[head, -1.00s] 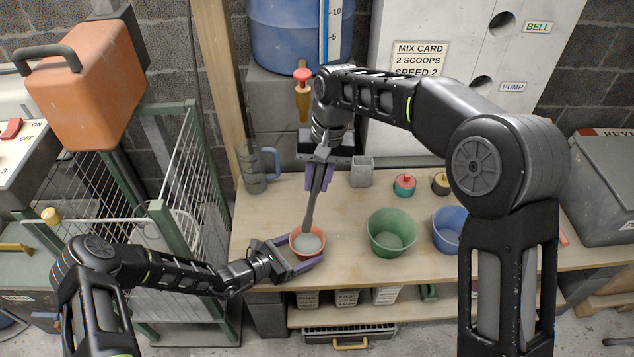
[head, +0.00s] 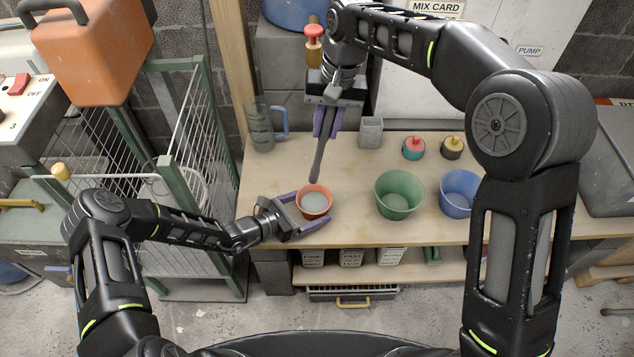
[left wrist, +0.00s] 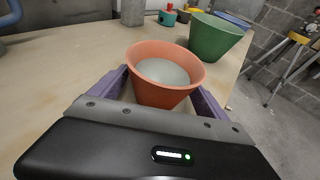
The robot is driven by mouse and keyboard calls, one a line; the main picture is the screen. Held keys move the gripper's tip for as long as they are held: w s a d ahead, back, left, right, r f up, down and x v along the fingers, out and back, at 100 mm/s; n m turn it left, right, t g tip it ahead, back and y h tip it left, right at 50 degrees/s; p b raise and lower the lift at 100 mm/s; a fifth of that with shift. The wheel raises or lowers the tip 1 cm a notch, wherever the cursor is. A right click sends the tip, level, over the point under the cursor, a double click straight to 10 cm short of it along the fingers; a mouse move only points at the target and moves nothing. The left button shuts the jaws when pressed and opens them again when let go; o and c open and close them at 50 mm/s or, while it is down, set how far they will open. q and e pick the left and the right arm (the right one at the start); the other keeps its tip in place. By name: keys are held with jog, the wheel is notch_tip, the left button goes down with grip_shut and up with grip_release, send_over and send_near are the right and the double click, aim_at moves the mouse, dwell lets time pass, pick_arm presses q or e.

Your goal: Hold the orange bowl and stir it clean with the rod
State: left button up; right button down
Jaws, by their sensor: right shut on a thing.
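The orange bowl (head: 314,205) stands upright near the bench's front edge, with pale grey matter inside. My left gripper (head: 296,213) has one finger on each side of the bowl. In the left wrist view the orange bowl (left wrist: 162,92) sits between the purple fingers of my left gripper (left wrist: 160,100), which look apart from its lower wall. My right gripper (head: 328,122) is shut on the grey rod (head: 319,160), which points down. The rod's lower end appears just behind and above the bowl's rim, outside it.
A green bowl (head: 398,196) and a blue bowl (head: 460,194) stand to the right on the wooden bench (head: 350,176). A wire cart (head: 180,150) stands left.

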pick_arm(q)
jog(key=shift+o, duration=1.2)
jog(key=v, duration=1.2)
jog(key=shift+s, duration=0.1)
